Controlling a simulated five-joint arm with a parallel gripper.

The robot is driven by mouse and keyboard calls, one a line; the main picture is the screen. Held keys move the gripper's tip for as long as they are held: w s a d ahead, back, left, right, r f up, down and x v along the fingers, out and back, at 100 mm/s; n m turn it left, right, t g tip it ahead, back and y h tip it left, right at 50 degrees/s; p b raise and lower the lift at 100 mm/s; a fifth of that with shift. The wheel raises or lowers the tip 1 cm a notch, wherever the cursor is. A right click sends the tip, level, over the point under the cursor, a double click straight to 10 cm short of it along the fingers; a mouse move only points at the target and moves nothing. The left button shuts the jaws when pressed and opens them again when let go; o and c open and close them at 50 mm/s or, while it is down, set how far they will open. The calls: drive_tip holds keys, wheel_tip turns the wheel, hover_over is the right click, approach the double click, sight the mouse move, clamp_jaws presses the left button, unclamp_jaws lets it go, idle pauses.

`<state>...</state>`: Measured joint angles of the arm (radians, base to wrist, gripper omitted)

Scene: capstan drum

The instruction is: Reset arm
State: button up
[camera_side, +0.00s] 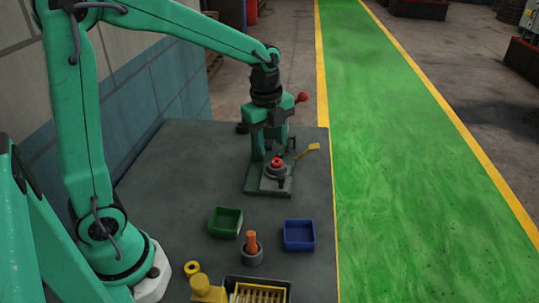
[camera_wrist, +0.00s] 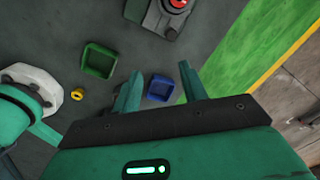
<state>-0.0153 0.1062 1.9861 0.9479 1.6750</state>
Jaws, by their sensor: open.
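My gripper shows in the wrist view (camera_wrist: 161,69) with its two green fingers spread and nothing between them. It is above the table, and the blue tray (camera_wrist: 161,88) shows below, between the fingers. In the side view my arm reaches out to the right, and its black wrist (camera_side: 265,82) overlaps the top of a green press-like fixture (camera_side: 255,150). My fingers are hard to separate from that fixture there. A red part (camera_side: 277,162) sits on the fixture's grey base; it also shows in the wrist view (camera_wrist: 178,4).
The blue tray (camera_side: 299,235) and a green tray (camera_side: 225,222) look empty. An orange peg (camera_side: 252,241) stands in a grey cup. A yellow ring (camera_side: 192,268), yellow block (camera_side: 207,289) and yellow-slatted rack (camera_side: 260,293) are in front. A wall (camera_side: 165,85) stands left. The table's right side borders a green walkway.

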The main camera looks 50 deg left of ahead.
drive_tip(key=s+r+n+t, duration=0.2)
drive_tip(key=s+r+n, duration=0.1)
drive_tip(key=s+n, duration=0.5)
drive_tip(key=s+r+n+t, duration=0.2)
drive_tip(key=s+r+n, duration=0.1)
drive_tip(key=s+n, duration=0.6)
drive_tip(key=shift+d+r+n, duration=0.3)
drive_tip(key=shift+r+n, duration=0.1)
drive_tip(key=shift+n, duration=0.6)
